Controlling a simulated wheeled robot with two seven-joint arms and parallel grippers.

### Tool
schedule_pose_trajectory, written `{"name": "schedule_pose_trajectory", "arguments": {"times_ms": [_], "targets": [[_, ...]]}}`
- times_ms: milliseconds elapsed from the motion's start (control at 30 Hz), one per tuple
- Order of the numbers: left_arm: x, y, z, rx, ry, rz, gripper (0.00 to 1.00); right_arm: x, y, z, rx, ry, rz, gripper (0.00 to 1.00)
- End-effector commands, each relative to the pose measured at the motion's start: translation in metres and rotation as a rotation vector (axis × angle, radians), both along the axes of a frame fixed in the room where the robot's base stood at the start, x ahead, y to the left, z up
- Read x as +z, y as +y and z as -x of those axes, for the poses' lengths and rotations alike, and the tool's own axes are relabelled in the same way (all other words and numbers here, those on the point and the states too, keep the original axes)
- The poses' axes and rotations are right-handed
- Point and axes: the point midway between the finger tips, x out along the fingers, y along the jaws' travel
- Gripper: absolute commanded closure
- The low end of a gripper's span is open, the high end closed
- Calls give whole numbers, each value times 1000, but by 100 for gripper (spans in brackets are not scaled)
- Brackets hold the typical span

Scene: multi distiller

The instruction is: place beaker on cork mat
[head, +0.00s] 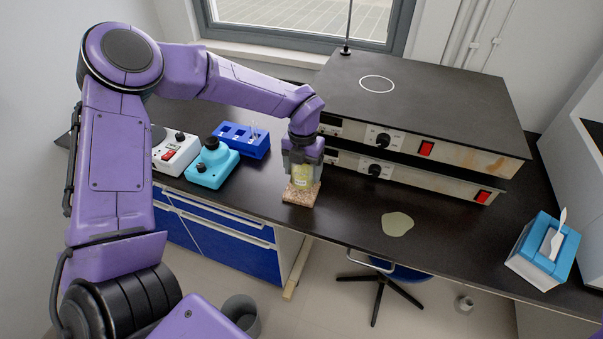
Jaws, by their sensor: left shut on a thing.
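The beaker (302,180) is a small clear vessel with yellowish-green contents. My left gripper (303,166) points down and is shut on the beaker from above. The beaker is upright over the cork mat (300,194), a small speckled tan square near the front edge of the dark bench. The beaker's base looks at or very close to the mat's surface; I cannot tell whether it touches. The gripper hides the beaker's upper part. My right gripper is not in view.
Two stacked hotplate units (420,110) stand right behind the mat. A turquoise device (211,165), a blue rack (242,141) and a white device (175,153) stand to the left. A pale puddle (397,224) and a tissue box (543,250) lie to the right.

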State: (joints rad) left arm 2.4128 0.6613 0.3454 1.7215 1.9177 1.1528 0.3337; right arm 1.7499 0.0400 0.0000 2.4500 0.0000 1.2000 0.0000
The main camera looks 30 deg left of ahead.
Motion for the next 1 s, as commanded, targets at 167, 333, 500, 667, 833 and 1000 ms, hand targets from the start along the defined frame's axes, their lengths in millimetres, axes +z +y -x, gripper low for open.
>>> {"name": "schedule_pose_trajectory", "arguments": {"times_ms": [167,333,500,667,833,1000], "targets": [[-23,7,-4,-1,4,-1,63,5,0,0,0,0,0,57],[-40,7,-4,0,-1,0,63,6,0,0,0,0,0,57],[-40,7,-4,0,-1,0,63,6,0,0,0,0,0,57],[-45,7,-4,0,0,1,63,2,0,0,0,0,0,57],[-44,7,-4,0,0,0,0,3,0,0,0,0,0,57],[-41,7,-4,0,0,0,0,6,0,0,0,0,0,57]]}}
